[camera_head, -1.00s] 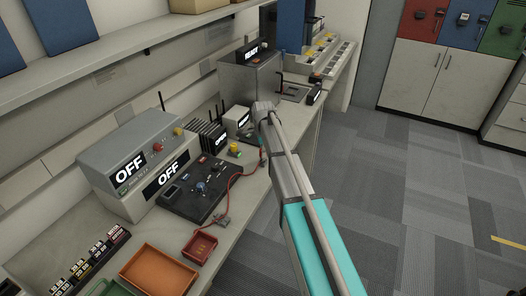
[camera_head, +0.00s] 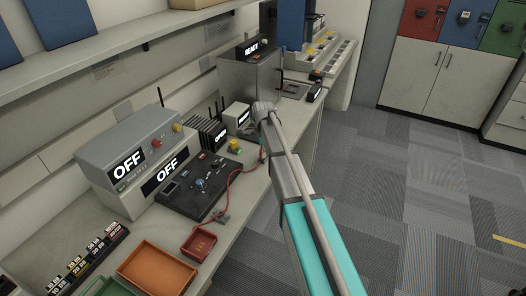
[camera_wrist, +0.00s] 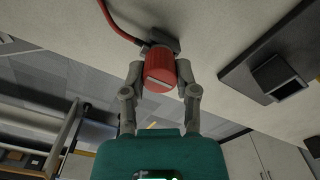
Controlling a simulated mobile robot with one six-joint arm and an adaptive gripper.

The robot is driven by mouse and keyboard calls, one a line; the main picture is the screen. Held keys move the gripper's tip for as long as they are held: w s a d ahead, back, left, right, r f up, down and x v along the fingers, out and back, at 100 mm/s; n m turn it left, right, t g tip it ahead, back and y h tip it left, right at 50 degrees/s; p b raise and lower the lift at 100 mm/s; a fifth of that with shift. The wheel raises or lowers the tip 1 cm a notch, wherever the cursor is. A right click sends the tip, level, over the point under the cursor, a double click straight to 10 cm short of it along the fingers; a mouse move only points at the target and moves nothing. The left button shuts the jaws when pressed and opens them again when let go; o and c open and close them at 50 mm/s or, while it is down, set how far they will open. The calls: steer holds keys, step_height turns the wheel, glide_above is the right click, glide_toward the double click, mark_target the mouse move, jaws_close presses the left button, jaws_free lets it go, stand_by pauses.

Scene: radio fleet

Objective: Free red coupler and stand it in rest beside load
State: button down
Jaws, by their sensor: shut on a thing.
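The red coupler (camera_wrist: 159,70) is a ribbed red cap with a pale bar mark on its face, in the middle of the wrist view. My gripper (camera_wrist: 161,78) is shut on it, one finger on each side. A dark grey fitting (camera_wrist: 162,41) shows right behind the coupler; whether they are joined cannot be told. A red cable (camera_wrist: 122,29) runs to it, and shows in the head view (camera_head: 232,180) leading toward my gripper. The finned black unit (camera_head: 206,134) may be the load. My arm hides most of the gripper there; I cannot make out the rest.
A dark plate with a black block (camera_wrist: 281,77) lies right of the coupler. A black control panel (camera_head: 200,188), grey boxes reading OFF (camera_head: 135,160), a red tray (camera_head: 199,245) and an orange tray (camera_head: 157,271) crowd the bench. The floor (camera_head: 390,210) to the right is clear.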

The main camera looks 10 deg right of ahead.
steer(key=shift+f, duration=0.2)
steer(key=shift+c, duration=1.5)
jaws_free()
steer(key=shift+r, duration=0.2)
step_height(320, 180, up, 9)
steer(key=p, duration=0.9)
steer(key=shift+r, duration=0.1)
steer(key=s+d+n, duration=0.1)
steer(key=s+n, duration=1.7)
steer(key=s, duration=1.1)
steer(key=shift+d, duration=0.3)
